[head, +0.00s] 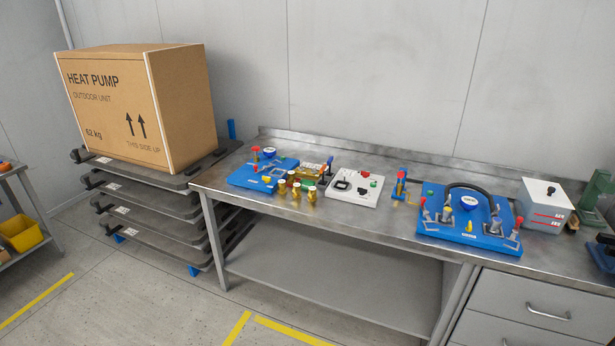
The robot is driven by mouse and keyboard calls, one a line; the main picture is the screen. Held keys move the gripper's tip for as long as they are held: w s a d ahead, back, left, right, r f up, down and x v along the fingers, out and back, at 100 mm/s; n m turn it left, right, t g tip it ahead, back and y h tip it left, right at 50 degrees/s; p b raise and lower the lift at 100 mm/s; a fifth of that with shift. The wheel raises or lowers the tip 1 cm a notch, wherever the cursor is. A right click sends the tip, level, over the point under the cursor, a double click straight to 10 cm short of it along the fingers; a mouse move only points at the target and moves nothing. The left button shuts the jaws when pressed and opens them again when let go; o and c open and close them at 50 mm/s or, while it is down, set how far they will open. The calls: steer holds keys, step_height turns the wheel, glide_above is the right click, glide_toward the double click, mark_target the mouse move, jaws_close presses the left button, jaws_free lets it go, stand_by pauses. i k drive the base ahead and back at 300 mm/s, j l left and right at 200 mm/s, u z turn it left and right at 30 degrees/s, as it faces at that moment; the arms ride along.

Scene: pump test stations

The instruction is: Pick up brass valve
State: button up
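Several small brass valves stand in a group on the steel workbench (400,235), near its front edge and just right of the left blue test station. One brass valve (311,195) is at the right of the group. Another brass valve (296,190) is beside it, and one more (282,187) is at the left. They look upright and close together; whether they touch is too small to tell. My gripper does not show in the head view.
The left blue station (250,180), a white control box (353,187) and the right blue station (455,232) stand on the bench. A heat pump carton (135,105) sits on stacked grey platforms (150,205). Floor in front is clear.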

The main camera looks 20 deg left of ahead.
mark_target(291, 177)
steer(key=i+j, duration=0.25)
steer(key=j, duration=0.2)
steer(key=i+j, duration=0.25)
steer(key=j, duration=0.2)
steer(key=i+j, duration=0.3)
steer(key=j, duration=0.15)
steer(key=i+j, duration=0.25)
steer(key=j, duration=0.2)
steer(key=i+j, duration=0.25)
steer(key=j, duration=0.2)
steer(key=i+j, duration=0.25)
steer(key=j, duration=0.2)
steer(key=i+j, duration=0.55)
steer(key=j, duration=0.3)
